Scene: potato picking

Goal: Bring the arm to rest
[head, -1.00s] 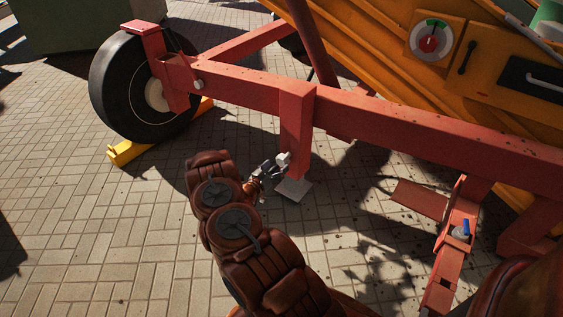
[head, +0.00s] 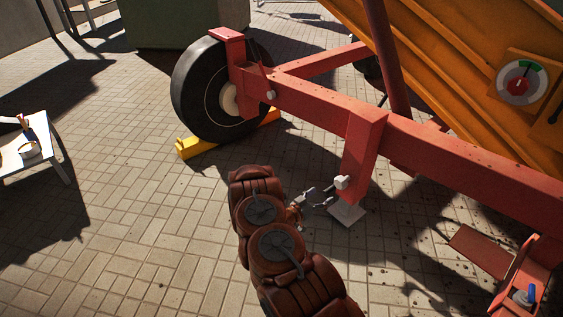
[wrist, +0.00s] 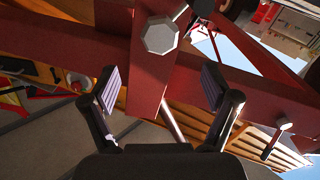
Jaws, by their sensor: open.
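My brown arm reaches up from the bottom of the head view, bent at its joints. My gripper (head: 322,196) is at its end, left of a red post, with the fingers apart. In the wrist view the gripper (wrist: 162,88) is open and nothing is between the fingers. A pale faceted knob (head: 341,182) on the post is close to the fingertips. The knob (wrist: 160,35) also shows beyond the fingertips in the wrist view.
The red machine frame (head: 320,112) runs across the right side, with a black wheel (head: 205,92) on a yellow chock (head: 190,147). A white table (head: 52,150) stands at the left. Paving between the table and my arm is clear.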

